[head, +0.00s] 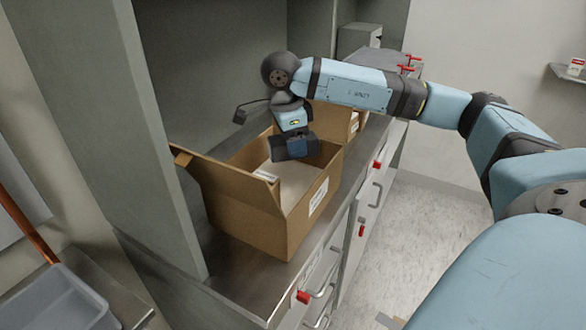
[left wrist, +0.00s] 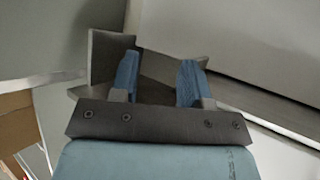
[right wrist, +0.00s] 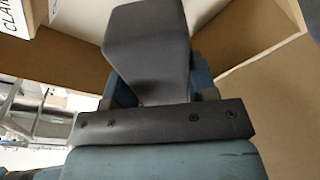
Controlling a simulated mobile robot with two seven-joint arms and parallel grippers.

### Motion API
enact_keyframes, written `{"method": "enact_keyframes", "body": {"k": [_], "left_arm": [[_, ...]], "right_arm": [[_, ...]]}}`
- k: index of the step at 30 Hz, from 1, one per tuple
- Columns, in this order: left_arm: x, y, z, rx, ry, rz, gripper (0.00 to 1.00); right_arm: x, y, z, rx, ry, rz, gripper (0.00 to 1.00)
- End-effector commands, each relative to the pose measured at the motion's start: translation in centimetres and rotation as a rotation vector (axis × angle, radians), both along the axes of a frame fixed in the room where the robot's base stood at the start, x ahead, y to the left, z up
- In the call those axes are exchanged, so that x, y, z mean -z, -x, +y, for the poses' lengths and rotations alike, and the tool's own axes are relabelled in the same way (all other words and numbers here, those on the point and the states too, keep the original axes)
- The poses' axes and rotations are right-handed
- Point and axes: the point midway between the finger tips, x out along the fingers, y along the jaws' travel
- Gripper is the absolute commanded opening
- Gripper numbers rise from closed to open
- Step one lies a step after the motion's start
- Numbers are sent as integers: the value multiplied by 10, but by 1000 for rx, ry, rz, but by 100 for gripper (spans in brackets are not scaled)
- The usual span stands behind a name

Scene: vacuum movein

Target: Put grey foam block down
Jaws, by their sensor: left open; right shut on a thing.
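The grey foam block (right wrist: 148,45) is between the fingers of my right gripper (right wrist: 160,82) in the right wrist view. The gripper is shut on it. In the head view my right gripper (head: 294,158) points down into an open cardboard box (head: 240,215), and I cannot make out the block there. Cardboard walls surround the block in the right wrist view. Whether the block touches the box floor cannot be told. My left gripper (left wrist: 158,80) is open and empty in the left wrist view. It is outside the head view.
The box stands on a grey counter (head: 240,285), its left flap (head: 228,180) raised. A second cardboard box (head: 335,120) is behind it. Drawers with red latches (head: 303,297) line the counter front. A grey bin (head: 62,300) is at lower left.

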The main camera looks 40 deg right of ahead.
Motion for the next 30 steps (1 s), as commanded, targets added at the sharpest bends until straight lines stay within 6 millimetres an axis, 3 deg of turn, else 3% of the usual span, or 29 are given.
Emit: {"method": "enact_keyframes", "body": {"k": [5, 14, 26, 27, 30], "left_arm": [[2, 0, 0, 1, 0, 0, 43], [4, -1, 0, 0, 7, -7, 43], [2, -2, 0, 0, 12, -16, 43], [1, -2, 0, 1, 12, -15, 43], [1, -1, 0, 1, 11, -14, 43]], "right_arm": [[12, 0, 0, 0, 1, 2, 30], [59, 0, 0, 0, 0, 2, 30], [66, 0, 0, 0, 0, 0, 30], [65, 0, 0, 0, 0, 0, 59], [65, 0, 0, 0, 0, 0, 78]]}}
